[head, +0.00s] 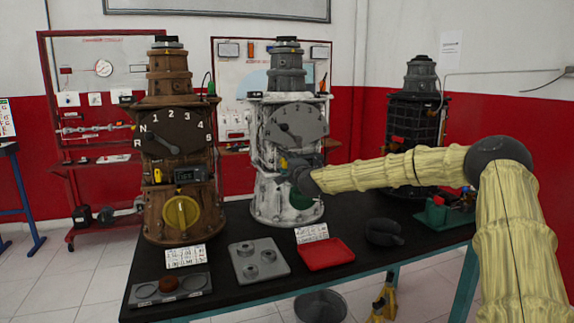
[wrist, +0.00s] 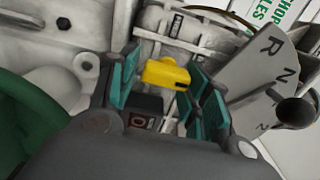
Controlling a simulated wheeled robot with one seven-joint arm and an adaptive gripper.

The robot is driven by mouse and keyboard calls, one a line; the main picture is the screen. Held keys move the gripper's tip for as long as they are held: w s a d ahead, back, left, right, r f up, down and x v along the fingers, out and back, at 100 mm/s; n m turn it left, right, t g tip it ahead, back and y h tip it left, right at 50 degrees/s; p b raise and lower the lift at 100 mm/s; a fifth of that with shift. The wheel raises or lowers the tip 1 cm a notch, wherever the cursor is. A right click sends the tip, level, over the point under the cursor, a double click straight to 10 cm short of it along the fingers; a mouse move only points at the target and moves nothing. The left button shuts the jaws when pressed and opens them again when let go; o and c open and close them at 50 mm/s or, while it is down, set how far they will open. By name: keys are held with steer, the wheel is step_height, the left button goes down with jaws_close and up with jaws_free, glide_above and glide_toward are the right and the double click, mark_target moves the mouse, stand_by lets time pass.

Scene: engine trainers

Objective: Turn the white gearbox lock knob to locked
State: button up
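The white gearbox (head: 272,190) stands in the middle of the black table, with a grey numbered dial plate (head: 297,126) on its front. A green round knob (head: 302,198) sits low on its front, partly behind my arm; which knob is the lock is not labelled in view. A green rounded part also shows at the left of the wrist view (wrist: 28,125). My gripper (head: 290,168) is at the gearbox front, above the green knob. In the wrist view its teal-padded fingers (wrist: 165,90) are apart, with a small yellow part (wrist: 165,73) between them. Contact cannot be told.
A brown gearbox (head: 165,205) with a yellow knob (head: 181,213) stands left, a black gearbox (head: 408,125) right. On the table lie a grey tray (head: 270,270), a red tray (head: 326,254) and a dark part (head: 384,232). The dial lever (wrist: 295,112) is close right of my fingers.

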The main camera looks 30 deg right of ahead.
steer(key=shift+w+a, duration=0.1)
steer(key=shift+a, duration=0.15)
steer(key=shift+r, duration=0.1)
steer(key=shift+s, duration=0.45)
steer(key=v, duration=1.1)
steer(key=shift+d, duration=0.15)
